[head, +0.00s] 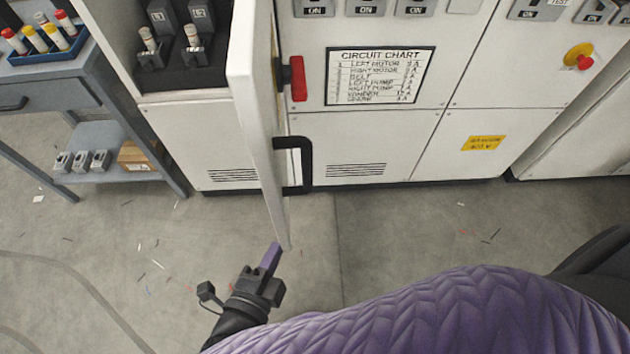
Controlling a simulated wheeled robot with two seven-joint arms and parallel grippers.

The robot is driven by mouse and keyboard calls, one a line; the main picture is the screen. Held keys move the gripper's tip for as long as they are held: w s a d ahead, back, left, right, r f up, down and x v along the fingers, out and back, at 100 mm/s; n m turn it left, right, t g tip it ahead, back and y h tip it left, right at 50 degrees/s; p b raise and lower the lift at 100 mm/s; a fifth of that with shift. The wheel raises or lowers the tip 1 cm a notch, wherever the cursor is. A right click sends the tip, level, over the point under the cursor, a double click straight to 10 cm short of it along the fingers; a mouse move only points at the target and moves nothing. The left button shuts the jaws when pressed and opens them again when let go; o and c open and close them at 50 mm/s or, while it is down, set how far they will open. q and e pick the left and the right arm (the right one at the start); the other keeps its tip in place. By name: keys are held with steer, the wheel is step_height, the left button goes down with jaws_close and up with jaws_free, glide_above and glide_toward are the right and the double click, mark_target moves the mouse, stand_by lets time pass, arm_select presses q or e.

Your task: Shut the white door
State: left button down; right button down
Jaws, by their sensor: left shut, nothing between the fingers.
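The white door (255,110) stands open, swung out from the cabinet and seen nearly edge-on. Its black handle (307,165) and a red knob (298,78) show on its right side. The open compartment (180,60) lies to its left. My left gripper (271,256), with purple fingertips, is shut and empty, just left of the door's near bottom corner in the picture. I cannot tell whether the fingertips touch the door. My right gripper is not in view.
A fixed panel with a circuit chart (378,76) and several grey switches is right of the door. A grey-blue bench (55,92) with a blue rack (45,45) of coloured tubes stands at left. The grey floor (130,250) is open, with small scraps.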

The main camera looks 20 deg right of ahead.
arm_select(q)
steer(key=d+r+m+h, duration=0.3)
steer(key=r+m, duration=0.1)
steer(key=r, duration=0.6)
steer(key=x, duration=0.9)
steer(key=shift+s+d+t, duration=0.15)
steer(key=shift+d+t, duration=0.15)
steer(key=shift+t, duration=0.1)
steer(key=shift+a, duration=0.1)
